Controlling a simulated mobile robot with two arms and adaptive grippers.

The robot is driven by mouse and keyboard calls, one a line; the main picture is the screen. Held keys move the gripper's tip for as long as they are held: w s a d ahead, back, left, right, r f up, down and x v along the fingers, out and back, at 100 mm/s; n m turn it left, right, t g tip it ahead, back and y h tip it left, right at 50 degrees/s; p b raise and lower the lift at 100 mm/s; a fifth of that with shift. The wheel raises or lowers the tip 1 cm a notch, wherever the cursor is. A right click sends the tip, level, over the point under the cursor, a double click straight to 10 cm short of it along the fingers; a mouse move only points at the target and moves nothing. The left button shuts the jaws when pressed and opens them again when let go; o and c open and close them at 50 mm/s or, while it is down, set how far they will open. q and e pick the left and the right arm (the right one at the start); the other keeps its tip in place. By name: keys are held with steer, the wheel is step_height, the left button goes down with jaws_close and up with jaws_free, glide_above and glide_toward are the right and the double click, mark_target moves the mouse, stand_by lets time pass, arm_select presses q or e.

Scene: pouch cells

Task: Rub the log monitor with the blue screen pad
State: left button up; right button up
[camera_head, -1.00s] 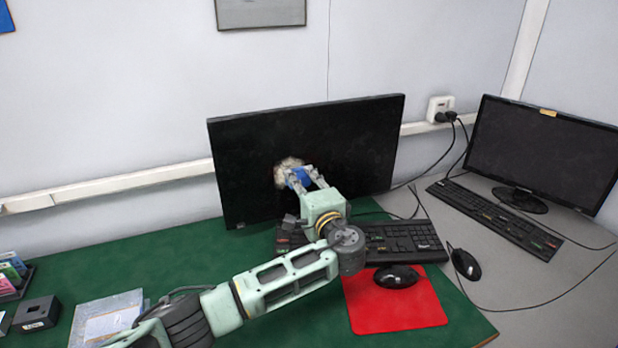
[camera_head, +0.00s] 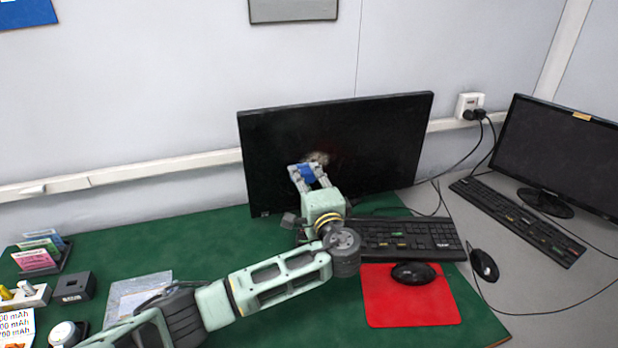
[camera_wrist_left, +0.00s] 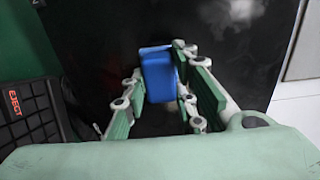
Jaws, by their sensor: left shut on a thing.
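The black monitor (camera_head: 375,150) on the green desk has a pale smudge (camera_head: 317,158) on the left half of its screen. My left gripper (camera_head: 307,173) is shut on the blue screen pad (camera_head: 306,171), in front of the screen just below and left of the smudge. In the left wrist view the pad (camera_wrist_left: 158,75) sits between the fingers, with the dark screen (camera_wrist_left: 115,30) behind it and a pale haze (camera_wrist_left: 230,18) at upper right. Whether the pad touches the screen is hard to tell. My right gripper is out of view.
A keyboard (camera_head: 405,238) lies below the monitor, and a mouse (camera_head: 413,273) rests on a red mat (camera_head: 390,308). A second monitor (camera_head: 560,155) stands on the grey desk at right. Card holders and small boxes (camera_head: 73,288) are at left.

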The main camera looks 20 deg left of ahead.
arm_select(q)
steer(key=shift+r, duration=0.6)
steer(key=shift+w+d+f+b, duration=0.1)
steer(key=shift+w+d+b, duration=0.2)
steer(key=shift+d, duration=0.2)
steer(key=w+d+b, duration=0.1)
steer(key=d+b, duration=0.1)
steer(key=w+d+b, duration=0.1)
steer(key=w+d, duration=0.1)
steer(key=shift+d+f+b, duration=0.1)
steer(key=shift+b, duration=0.25)
steer(key=shift+w+d, duration=0.2)
steer(key=shift+d, duration=0.1)
steer(key=shift+w+d+r+b, duration=0.15)
steer(key=shift+d+r+b, duration=0.05)
steer(key=shift+b, duration=0.2)
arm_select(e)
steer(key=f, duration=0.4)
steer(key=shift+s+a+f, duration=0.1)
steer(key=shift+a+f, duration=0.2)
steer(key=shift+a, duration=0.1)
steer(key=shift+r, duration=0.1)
